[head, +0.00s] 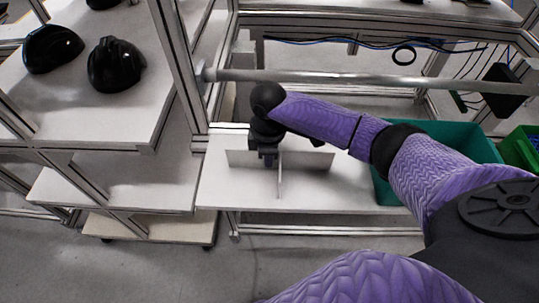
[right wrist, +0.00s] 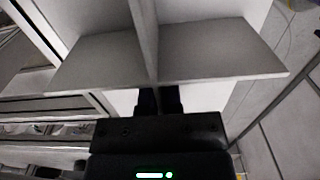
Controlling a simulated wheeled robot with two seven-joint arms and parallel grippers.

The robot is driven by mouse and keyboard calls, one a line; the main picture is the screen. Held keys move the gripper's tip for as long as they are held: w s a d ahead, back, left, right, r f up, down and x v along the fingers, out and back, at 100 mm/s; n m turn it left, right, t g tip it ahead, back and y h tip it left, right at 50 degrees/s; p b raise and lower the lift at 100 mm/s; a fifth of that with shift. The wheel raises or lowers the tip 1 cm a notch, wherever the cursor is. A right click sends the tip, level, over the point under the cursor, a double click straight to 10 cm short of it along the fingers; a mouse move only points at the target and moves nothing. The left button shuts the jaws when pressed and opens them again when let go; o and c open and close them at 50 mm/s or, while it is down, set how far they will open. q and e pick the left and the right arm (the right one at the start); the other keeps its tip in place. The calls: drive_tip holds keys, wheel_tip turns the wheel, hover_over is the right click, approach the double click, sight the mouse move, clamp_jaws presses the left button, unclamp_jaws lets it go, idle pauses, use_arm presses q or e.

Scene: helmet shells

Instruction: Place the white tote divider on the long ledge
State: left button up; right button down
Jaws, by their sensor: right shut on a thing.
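The white tote divider (head: 308,161) is made of thin crossed panels and stands upright at the long ledge (head: 345,193), a white shelf below the metal rail. My right gripper (head: 268,158) comes down on it from above and is shut on one panel, left of the crossing. In the right wrist view the divider (right wrist: 215,50) spreads across the top, with the dark fingertips (right wrist: 158,98) at its near edge. I cannot tell whether its lower edge touches the ledge. My left gripper is not in view.
A green tote (head: 452,137) stands at the right end of the ledge, partly behind my right arm. A metal rail (head: 330,77) runs across behind the arm. Black helmet shells (head: 115,64) sit on a white shelf at the left.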

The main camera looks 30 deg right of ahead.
drive_tip(key=c, duration=1.3)
unclamp_jaws()
drive_tip(key=shift+f, duration=0.1)
drive_tip(key=o, duration=0.5)
wheel_tip(320, 180, up, 11)
drive_tip(key=p, duration=0.3)
drive_tip(key=shift+r, duration=0.7)
